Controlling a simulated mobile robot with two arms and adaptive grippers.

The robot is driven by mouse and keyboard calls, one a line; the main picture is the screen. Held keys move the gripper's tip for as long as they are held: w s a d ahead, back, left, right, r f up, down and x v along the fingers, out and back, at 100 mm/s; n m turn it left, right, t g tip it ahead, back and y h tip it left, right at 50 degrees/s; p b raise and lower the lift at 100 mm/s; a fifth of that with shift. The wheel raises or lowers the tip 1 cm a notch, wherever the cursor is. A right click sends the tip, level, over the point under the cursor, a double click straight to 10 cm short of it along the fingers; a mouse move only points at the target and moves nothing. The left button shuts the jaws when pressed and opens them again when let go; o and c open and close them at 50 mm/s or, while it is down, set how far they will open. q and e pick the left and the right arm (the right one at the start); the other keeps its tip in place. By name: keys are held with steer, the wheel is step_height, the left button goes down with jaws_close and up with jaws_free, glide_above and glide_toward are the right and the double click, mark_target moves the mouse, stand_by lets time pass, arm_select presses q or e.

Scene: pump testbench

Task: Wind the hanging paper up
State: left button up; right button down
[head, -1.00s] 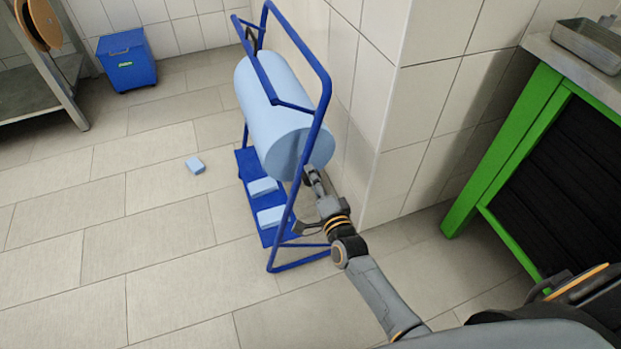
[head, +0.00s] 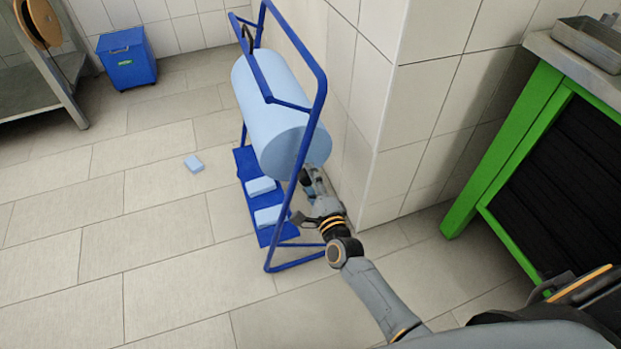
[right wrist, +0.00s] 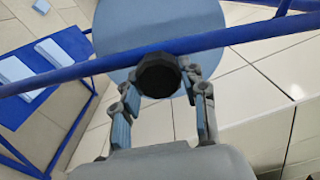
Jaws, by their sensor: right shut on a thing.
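The large light-blue paper roll (head: 275,110) lies across a blue tube stand (head: 303,140) against the tiled wall. I cannot make out a hanging sheet; the roll's far side is hidden. In the head view my right gripper (head: 308,180) is low at the roll's near end, partly behind the stand's upright. In the right wrist view its fingers (right wrist: 160,88) are closed around a black faceted knob (right wrist: 158,74), in front of the roll's round end (right wrist: 155,25). My left gripper is not in view.
Blue folded packs (head: 261,187) lie on the stand's lower shelf, and a small one (head: 193,163) on the floor. A tiled wall corner (head: 385,130) is close right of the stand. A green-framed bench (head: 500,150) stands right. Floor at left is mostly clear.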

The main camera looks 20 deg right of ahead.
steer(key=c, duration=0.7)
jaws_free()
steer(key=shift+c, duration=0.2)
steer(key=s, duration=1.2)
steer(key=shift+d, duration=0.2)
